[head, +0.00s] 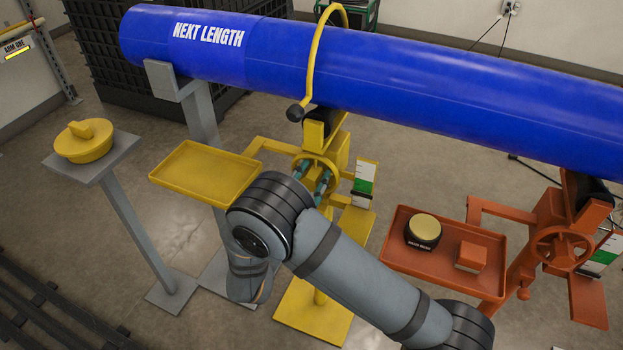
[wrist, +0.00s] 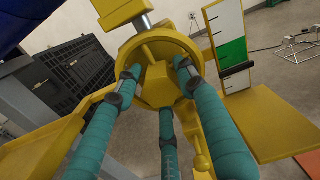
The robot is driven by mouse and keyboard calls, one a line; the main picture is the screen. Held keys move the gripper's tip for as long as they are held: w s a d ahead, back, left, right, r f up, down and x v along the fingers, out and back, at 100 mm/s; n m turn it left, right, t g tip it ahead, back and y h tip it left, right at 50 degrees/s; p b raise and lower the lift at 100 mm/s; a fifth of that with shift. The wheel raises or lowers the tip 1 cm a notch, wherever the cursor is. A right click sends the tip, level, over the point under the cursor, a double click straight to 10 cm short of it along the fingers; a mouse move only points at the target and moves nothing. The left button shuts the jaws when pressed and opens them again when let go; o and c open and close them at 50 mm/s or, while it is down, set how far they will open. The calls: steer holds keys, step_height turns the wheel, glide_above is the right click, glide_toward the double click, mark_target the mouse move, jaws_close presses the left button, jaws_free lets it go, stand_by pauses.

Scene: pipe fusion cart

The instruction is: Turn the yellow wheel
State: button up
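The yellow wheel (head: 335,172) sits on the front of the yellow stand under the blue pipe. In the wrist view the wheel (wrist: 157,86) is straight ahead, with its rim and hub partly covered by my fingers. My gripper (head: 311,175) is at the wheel, its teal fingers pointing into it. In the wrist view my gripper (wrist: 157,72) has its fingers spread apart, with the upper two tips on either side of the hub and a third finger below. Whether the fingertips touch the wheel cannot be told. My arm hides part of the stand.
A yellow tray (head: 205,172) adjoins the stand on the left; a grey pedestal holds a yellow lidded object (head: 83,142). An orange stand on the right has its own wheel (head: 563,249) and a tray (head: 450,275) with a round tin and a block. The blue pipe (head: 400,75) spans above.

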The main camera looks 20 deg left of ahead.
steer(key=shift+w, duration=0.1)
steer(key=shift+c, duration=1.2)
steer(key=c, duration=0.7)
jaws_close()
